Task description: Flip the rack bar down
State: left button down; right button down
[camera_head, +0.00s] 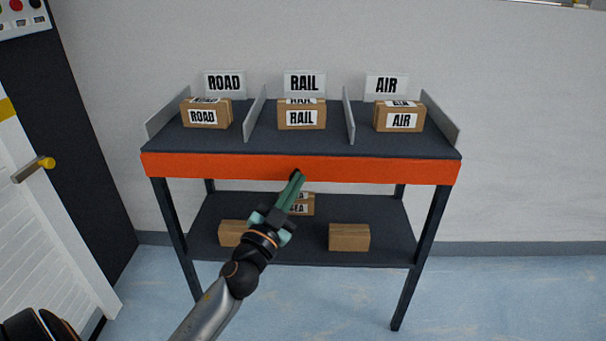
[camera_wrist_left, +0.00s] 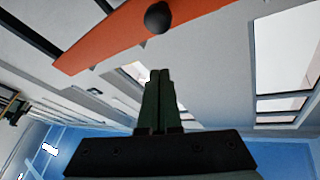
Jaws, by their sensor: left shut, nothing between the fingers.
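The orange rack bar (camera_head: 225,167) runs across the front edge of the rack's upper shelf in the head view. It also crosses the top of the left wrist view (camera_wrist_left: 105,45), where a round black knob (camera_wrist_left: 157,18) sits on it. My left gripper (camera_head: 299,175) is shut and empty, its green fingers pointing up at the middle of the bar. In the wrist view its fingertips (camera_wrist_left: 160,74) are just below the knob. I cannot tell whether they touch the bar. My right gripper is not in view.
The upper shelf (camera_head: 250,138) holds boxes marked ROAD (camera_head: 206,114), RAIL (camera_head: 302,115) and AIR (camera_head: 399,118) between grey dividers. The lower shelf (camera_head: 390,235) holds more boxes, one partly behind my gripper. A white door (camera_head: 45,220) stands at left. The floor at right is clear.

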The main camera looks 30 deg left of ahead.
pick_arm(q)
jog(key=v, duration=0.5)
jog(key=shift+s+b, duration=0.2)
jog(key=shift+b, duration=0.15)
